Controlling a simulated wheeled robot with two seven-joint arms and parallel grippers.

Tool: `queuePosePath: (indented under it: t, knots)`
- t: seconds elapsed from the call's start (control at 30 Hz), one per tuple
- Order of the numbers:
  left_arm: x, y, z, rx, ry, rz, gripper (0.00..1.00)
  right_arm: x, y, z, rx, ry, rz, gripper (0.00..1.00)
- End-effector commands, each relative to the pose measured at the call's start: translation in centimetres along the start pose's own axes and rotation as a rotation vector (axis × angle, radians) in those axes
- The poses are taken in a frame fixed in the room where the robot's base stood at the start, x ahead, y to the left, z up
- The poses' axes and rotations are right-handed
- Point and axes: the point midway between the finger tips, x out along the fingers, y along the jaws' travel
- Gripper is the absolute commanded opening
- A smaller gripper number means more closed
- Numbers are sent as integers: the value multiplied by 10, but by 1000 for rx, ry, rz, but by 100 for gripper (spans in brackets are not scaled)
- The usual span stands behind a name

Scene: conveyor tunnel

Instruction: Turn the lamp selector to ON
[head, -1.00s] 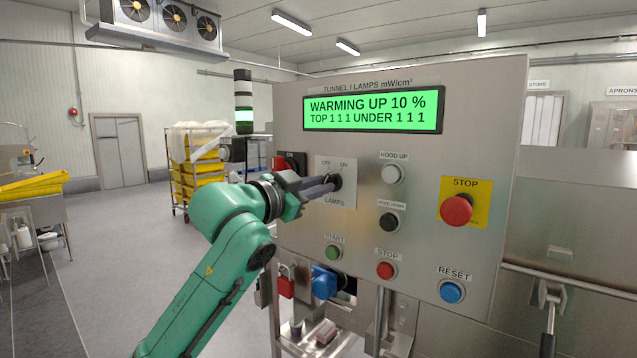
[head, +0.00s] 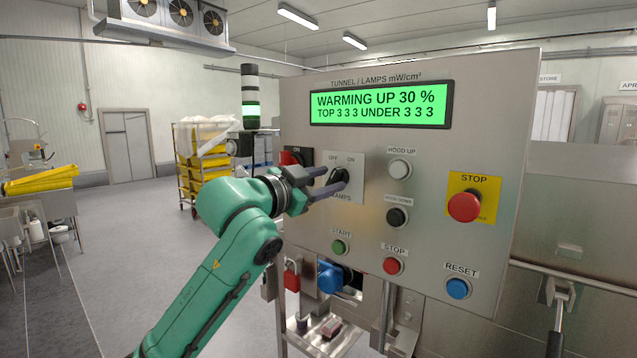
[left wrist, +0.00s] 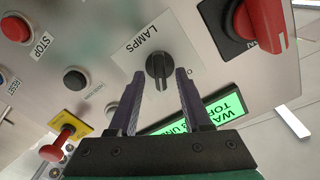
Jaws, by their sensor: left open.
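The lamp selector (head: 341,175) is a black knob on a pale plate marked OFF, ON and LAMPS, on the steel control panel (head: 480,120). Its pointer leans up and right, towards ON. In the left wrist view the knob (left wrist: 158,68) shows whole, with the LAMPS label turned over above it. My left gripper (head: 333,181) is open in front of the selector. In the left wrist view its dark fingers (left wrist: 160,73) stand either side of the knob with gaps, apart from it. My right gripper is not in view.
The green display (head: 379,105) reads WARMING UP 30 %. A red rotary switch (head: 293,158) sits left of the selector; HOOD UP (head: 400,169) and HOOD DOWN (head: 397,216) buttons are to its right. A red STOP button (head: 465,206) juts out farther right. Open floor lies left.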

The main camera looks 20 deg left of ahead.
Motion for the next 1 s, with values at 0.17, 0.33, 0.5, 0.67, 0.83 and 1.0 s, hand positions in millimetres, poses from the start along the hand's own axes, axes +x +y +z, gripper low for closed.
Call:
queuePosePath:
  t: [0.17, 0.33, 0.5, 0.67, 0.83, 1.0]
  knots:
    - [-23, 2, 4, 3, 2, -3, 49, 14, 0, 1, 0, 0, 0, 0]
    - [-72, 2, 6, 4, 2, -6, 49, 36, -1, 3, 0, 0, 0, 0]
    - [-119, 3, 5, 5, 0, -4, 49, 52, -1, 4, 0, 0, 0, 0]
    - [-142, 1, 2, 3, 1, -2, 49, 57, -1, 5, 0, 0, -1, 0]
    - [-145, 0, 0, 1, 0, 0, 49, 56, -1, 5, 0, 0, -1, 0]
    - [-145, 0, 0, 1, 1, 0, 49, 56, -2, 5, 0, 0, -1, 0]
